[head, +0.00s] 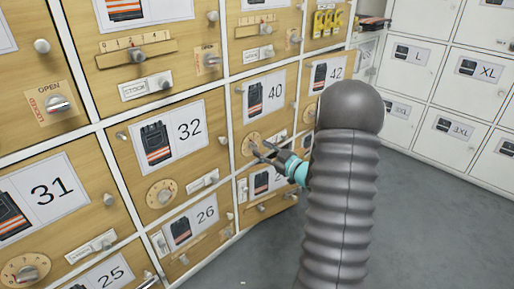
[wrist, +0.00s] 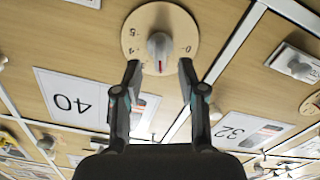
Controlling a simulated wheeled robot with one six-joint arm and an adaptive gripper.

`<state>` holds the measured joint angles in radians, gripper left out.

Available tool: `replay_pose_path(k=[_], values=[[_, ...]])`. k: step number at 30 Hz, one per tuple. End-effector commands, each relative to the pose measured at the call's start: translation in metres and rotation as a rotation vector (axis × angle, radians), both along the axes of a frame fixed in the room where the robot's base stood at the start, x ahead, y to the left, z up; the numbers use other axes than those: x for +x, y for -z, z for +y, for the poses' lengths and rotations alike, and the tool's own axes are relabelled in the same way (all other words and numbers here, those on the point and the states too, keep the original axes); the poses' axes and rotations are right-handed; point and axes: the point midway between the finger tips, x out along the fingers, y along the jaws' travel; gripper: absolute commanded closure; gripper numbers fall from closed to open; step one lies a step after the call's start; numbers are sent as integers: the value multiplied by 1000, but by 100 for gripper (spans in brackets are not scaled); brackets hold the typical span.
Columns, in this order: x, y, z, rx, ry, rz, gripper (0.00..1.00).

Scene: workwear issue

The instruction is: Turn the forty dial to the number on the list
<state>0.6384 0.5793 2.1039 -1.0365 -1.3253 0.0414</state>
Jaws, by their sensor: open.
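The forty door carries a label (head: 265,93) reading 40 with a picture of dark trousers with orange bands; the label shows upside down in the wrist view (wrist: 76,101). Its dial is a round pale wooden plate (wrist: 136,35) with a grey knob (wrist: 158,46) at its centre. A red mark on the knob points down in the wrist view, between my fingers. Some numbers show on the plate; others are hidden by my fingers. My gripper (wrist: 160,66) is open, its fingertips either side of the knob and apart from it. In the head view my gripper (head: 260,152) is at this dial. I cannot make out a list.
Other wooden doors surround it, with the 32 label (head: 168,139) to the left and the 42 label (head: 327,75) to the right. Small knobs stick out nearby. White size lockers (head: 455,128) stand at the right. Grey floor (head: 425,220) is clear.

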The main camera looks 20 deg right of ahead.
Motion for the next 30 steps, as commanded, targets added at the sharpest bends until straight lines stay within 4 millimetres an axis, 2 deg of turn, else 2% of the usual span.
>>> replay_pose_path(k=[3,7,18,19,21,24,30], values=[[16,1,6,-1,-1,0,59],[26,1,10,0,-1,0,59],[31,0,11,0,1,1,59],[31,0,11,0,1,1,62],[31,0,11,0,1,1,79],[31,0,11,0,1,1,100],[32,-1,11,0,2,-1,100]])
